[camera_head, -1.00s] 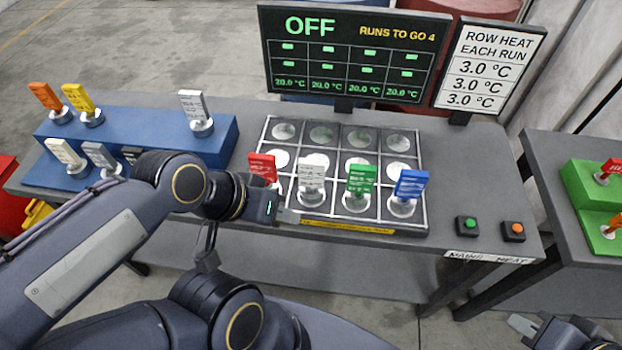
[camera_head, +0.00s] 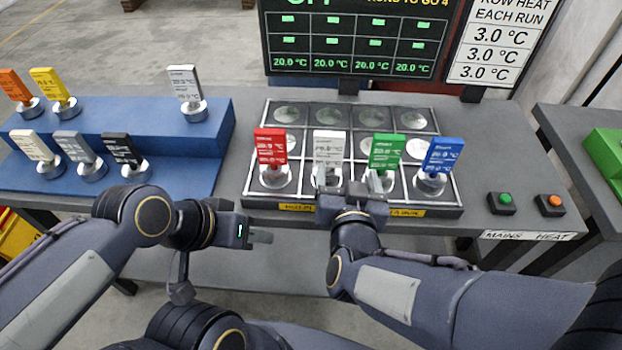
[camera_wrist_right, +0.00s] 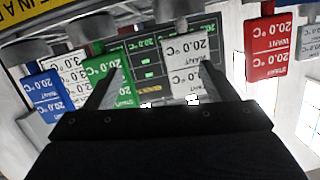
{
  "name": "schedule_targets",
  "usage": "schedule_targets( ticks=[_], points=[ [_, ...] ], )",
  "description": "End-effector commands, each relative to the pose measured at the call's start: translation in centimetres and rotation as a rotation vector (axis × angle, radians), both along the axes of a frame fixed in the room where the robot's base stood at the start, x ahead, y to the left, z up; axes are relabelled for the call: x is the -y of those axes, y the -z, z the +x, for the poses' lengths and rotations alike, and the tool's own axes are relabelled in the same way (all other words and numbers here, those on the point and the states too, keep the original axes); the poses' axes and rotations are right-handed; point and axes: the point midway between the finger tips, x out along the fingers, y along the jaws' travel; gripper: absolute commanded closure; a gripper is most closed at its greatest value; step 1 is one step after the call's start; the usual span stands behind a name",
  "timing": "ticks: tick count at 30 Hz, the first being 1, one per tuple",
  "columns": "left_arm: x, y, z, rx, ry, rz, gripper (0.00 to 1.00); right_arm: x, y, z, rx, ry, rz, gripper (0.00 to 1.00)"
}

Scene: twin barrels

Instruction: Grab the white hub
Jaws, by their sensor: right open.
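A white-tagged hub (camera_head: 329,148) stands upright in the front row of the gridded tray (camera_head: 452,213), between a red-tagged hub (camera_head: 270,148) and a green-tagged hub (camera_head: 386,153). A blue-tagged hub (camera_head: 442,157) stands at the right end. My right gripper (camera_head: 348,180) is open and empty at the tray's front edge. Its fingers lie in front of the white and green hubs. In the right wrist view, the right gripper (camera_wrist_right: 160,75) has one finger overlapping the white tag (camera_wrist_right: 185,55) and the other overlapping the green tag (camera_wrist_right: 105,80). My left gripper (camera_head: 260,237) is left of the right one, below the tray; its opening is unclear.
A blue stepped rack (camera_head: 215,140) at left holds several tagged hubs, including a pale one (camera_head: 38,148) and a light grey one (camera_head: 186,85). Green (camera_head: 504,200) and orange (camera_head: 550,202) buttons sit right of the tray. A display (camera_head: 350,50) stands behind it.

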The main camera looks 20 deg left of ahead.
Motion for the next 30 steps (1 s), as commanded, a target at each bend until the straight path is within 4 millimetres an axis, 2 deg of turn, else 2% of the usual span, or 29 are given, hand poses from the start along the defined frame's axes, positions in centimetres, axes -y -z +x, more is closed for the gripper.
schedule_targets(
  ticks=[1, 3, 8, 17, 24, 30],
  points=[
    [0.0, 1.0, 0.0, 0.000, 0.000, 0.000, 0.64, -1.1, 0.7, -0.8, 0.078, 0.002, -0.038, 0.22],
    [0.0, 1.3, 0.0, 0.000, 0.000, 0.000, 0.64, -1.7, 0.4, -1.4, 0.161, 0.016, -0.062, 0.22],
    [0.0, 1.4, 0.0, 0.000, 0.000, 0.000, 0.64, -2.3, -0.3, -1.7, 0.247, 0.034, -0.082, 0.22],
    [0.0, 1.2, 0.0, 0.000, 0.000, 0.000, 0.64, -3.3, -0.1, 1.6, 0.249, 0.035, -0.084, 0.22],
    [0.0, 0.9, 0.0, 0.000, 0.000, 0.000, 0.64, -4.3, 0.2, 4.8, 0.247, 0.034, -0.082, 0.22],
    [0.0, 0.9, 0.0, 0.000, 0.000, 0.000, 0.64, -4.5, 0.3, 5.4, 0.246, 0.032, -0.082, 0.22]
  ],
)
